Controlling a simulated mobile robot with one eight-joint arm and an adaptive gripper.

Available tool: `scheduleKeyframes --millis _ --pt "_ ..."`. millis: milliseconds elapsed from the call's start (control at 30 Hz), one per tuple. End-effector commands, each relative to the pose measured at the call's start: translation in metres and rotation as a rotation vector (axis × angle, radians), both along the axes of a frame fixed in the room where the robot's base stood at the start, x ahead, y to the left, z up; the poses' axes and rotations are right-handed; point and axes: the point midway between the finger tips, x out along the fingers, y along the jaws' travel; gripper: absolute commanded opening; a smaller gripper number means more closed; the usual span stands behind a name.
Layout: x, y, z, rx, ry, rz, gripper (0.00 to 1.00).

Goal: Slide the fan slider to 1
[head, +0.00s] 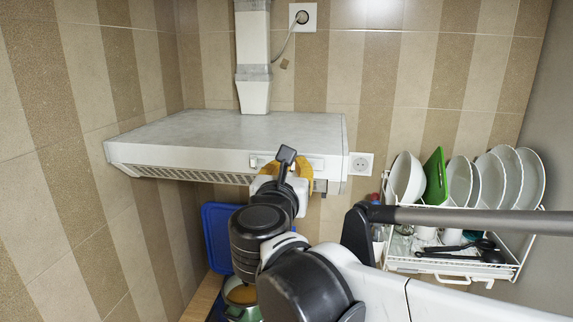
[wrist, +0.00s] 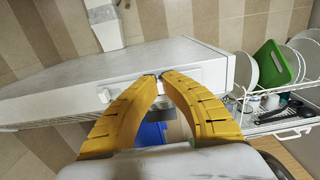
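The white range hood (head: 225,135) is on the tiled wall, and its front edge also shows in the wrist view (wrist: 60,95). A small pale switch (head: 253,162) sits on the front strip; it shows in the wrist view (wrist: 104,95) left of my fingers. My gripper (wrist: 160,76) has its yellow fingertips almost together at the front panel, right of that switch. In the head view, my wrist covers most of the gripper. The fan slider's knob and marks cannot be made out. I cannot tell whether a small knob is between the tips.
A white dish rack (head: 455,265) with plates (head: 505,175) and a green board (head: 434,176) hangs right of the hood. A wall socket (head: 361,163) is beside the hood's right end. A blue board (head: 219,236) stands below the hood.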

Motion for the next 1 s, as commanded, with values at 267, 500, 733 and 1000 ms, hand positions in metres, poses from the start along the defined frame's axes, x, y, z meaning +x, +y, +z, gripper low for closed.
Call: scheduleKeyframes --millis 267,500,733,1000 --pt "-0.001 -0.004 0.0 0.0 0.0 -0.002 0.09" --pt "-0.001 -0.004 0.0 0.0 0.0 -0.002 0.31" --pt "-0.007 -0.002 0.0 0.0 0.0 0.001 0.31" --pt "-0.061 0.008 0.0 0.0 0.0 0.003 0.31"
